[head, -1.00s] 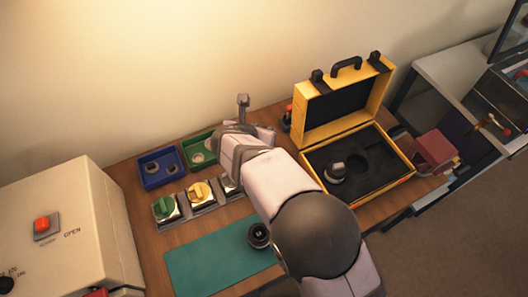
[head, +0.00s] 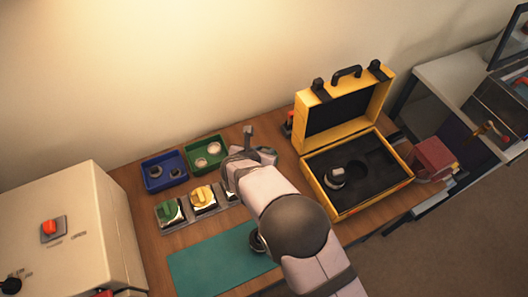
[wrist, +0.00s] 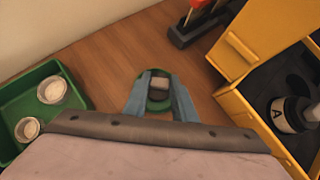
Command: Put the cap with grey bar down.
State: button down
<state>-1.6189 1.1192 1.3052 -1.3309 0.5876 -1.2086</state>
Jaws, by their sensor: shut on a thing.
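My gripper (wrist: 155,80) is shut on the cap with grey bar (wrist: 155,101). In the wrist view its two blue fingers clasp the grey bar, and the cap's green rim shows around and below it. The cap is over bare wood, right of the green tray (wrist: 12,98); I cannot tell whether it touches the table.
The open yellow case (head: 352,208) with a lens (head: 335,177) stands to the right. A dark stand (wrist: 195,28) with red tools is behind. A blue tray (head: 166,183), several capped blocks (head: 203,197) and a teal mat (head: 215,265) lie left and in front.

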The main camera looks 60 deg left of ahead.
jog(key=shift+f, duration=0.75)
jog(key=shift+f, duration=0.1)
jog(key=shift+f, duration=0.1)
jog(key=c, duration=1.5)
grip_release()
jog(key=shift+o, duration=0.2)
jog(key=shift+r, duration=0.25)
jog(key=shift+s+d+r, duration=0.15)
jog(key=shift+s+r, duration=0.05)
jog(key=shift+s, duration=0.05)
jog(key=b+v, duration=0.2)
jog(key=v, duration=0.9)
jog(key=shift+d+b, duration=0.2)
jog(key=shift+b, duration=0.2)
jog(key=shift+r, duration=0.1)
